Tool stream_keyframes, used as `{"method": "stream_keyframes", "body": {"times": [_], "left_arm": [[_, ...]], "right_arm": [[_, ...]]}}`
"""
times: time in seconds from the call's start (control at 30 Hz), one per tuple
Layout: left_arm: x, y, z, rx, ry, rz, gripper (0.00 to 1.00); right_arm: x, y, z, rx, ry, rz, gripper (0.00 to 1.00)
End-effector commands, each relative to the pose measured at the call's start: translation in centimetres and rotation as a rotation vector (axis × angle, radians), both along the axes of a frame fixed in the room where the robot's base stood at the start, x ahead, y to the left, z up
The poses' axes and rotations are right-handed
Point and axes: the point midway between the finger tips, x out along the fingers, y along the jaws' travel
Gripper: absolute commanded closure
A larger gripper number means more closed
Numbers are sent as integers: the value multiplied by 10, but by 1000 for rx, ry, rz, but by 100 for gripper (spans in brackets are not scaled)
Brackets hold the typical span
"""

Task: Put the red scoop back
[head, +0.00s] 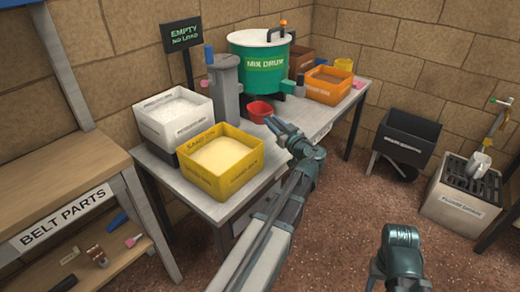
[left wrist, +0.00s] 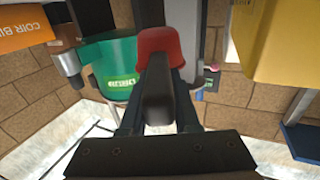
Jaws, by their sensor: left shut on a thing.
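The red scoop (head: 260,111) shows in the head view just past the fingertips of my left gripper (head: 274,125). In the left wrist view its red bowl (left wrist: 159,42) points away from me, and its dark handle (left wrist: 157,95) lies between the two fingers. My left gripper is shut on that handle. Whether the bowl touches the bench or hangs above it, I cannot tell. My right arm's end (head: 400,245) shows low in the head view, and its fingers cannot be made out.
The grey bench (head: 228,203) holds the green mix drum (head: 262,78), a yellow sand bin (head: 220,182), a white bin (head: 172,134) and an orange bin (head: 320,95). A grey post (head: 225,85) stands left of the scoop. A belt parts shelf (head: 65,195) is at left.

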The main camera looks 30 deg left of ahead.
Motion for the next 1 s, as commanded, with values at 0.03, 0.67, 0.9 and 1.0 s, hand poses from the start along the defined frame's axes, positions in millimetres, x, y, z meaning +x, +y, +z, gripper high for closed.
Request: {"method": "stream_keyframes", "body": {"times": [0.03,0.67,0.9,1.0], "left_arm": [[0,0,0,1,0,0,100],[0,0,-65,1,0,0,100],[0,0,-67,1,0,0,100],[0,0,-78,1,0,0,100]], "right_arm": [[0,0,0,0,0,0,50],[0,1,-65,3,-1,10,50],[0,1,-68,4,-1,11,50],[1,1,-78,5,-1,12,50]]}}
